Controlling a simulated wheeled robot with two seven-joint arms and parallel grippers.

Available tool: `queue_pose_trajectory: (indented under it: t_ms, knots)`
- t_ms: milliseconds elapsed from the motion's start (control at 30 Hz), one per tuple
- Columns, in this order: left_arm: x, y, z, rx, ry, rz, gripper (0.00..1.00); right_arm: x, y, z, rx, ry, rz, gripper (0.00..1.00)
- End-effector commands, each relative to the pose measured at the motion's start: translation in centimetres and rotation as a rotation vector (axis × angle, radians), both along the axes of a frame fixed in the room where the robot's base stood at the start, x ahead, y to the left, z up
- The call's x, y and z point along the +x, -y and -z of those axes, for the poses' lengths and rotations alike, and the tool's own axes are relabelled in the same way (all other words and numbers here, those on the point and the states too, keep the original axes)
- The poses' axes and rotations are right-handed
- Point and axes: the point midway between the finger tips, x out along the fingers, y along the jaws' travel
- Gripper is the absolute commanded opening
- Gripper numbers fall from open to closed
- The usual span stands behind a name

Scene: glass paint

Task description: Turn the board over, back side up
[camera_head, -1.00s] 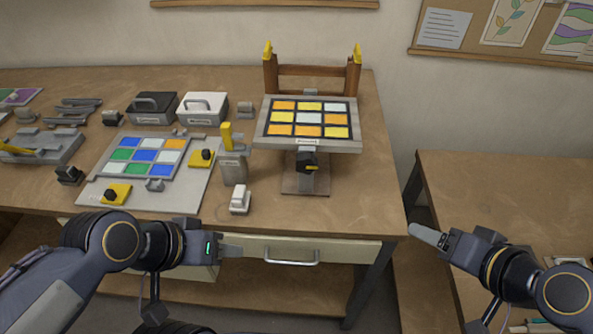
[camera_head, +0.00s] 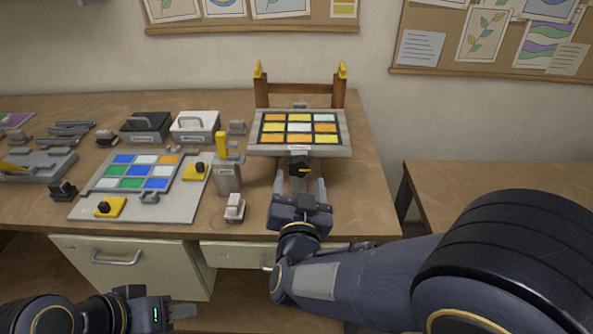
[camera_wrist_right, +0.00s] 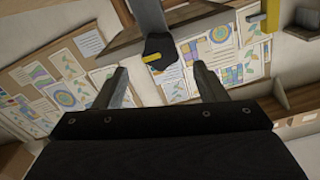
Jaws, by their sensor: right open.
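The board (camera_head: 300,128) is a tile panel of yellow, orange and white squares in a grey frame. It lies face up, tilted, on a stand in front of a wooden frame with yellow tips. A black knob (camera_head: 299,164) with a yellow mark sits below its front edge; the right wrist view shows this knob (camera_wrist_right: 160,48) just beyond my fingertips. My right gripper (camera_head: 300,184) is open and empty, its fingers (camera_wrist_right: 160,70) spread to either side of the knob's line, apparently short of it. My left gripper (camera_head: 182,312) is low at the bottom left, away from the board; its jaw opening is unclear.
Left of the stand are a grey holder with a yellow handle (camera_head: 226,165), a small white-topped block (camera_head: 235,206) and a grey plate (camera_head: 160,207) with a blue-green tile panel. Black (camera_head: 146,127) and white (camera_head: 195,126) boxes stand behind. The table at right (camera_head: 480,185) looks clear.

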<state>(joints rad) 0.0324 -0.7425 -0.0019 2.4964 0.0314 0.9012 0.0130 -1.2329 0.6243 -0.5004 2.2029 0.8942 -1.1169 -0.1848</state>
Motion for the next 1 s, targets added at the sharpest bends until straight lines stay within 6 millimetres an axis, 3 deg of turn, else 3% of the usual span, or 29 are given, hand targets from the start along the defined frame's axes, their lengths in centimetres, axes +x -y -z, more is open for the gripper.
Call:
queue_pose_trajectory:
  t_ms: [100,300,667,1000]
  knots:
    - [0.0,0.0,-0.3,0.000,0.000,0.000,0.40,2.1,0.0,0.0,-0.001,-0.001,0.002,0.65]
    - [0.0,0.0,-0.5,0.000,0.000,0.000,0.40,4.3,0.0,0.0,0.000,-0.001,-0.001,0.65]
    - [0.0,0.0,-0.5,0.000,0.000,0.000,0.40,4.9,0.0,0.0,0.001,-0.002,-0.003,0.64]
    - [0.0,0.0,-0.5,0.000,0.000,0.000,0.40,4.8,0.0,0.0,0.001,-0.002,-0.003,0.19]
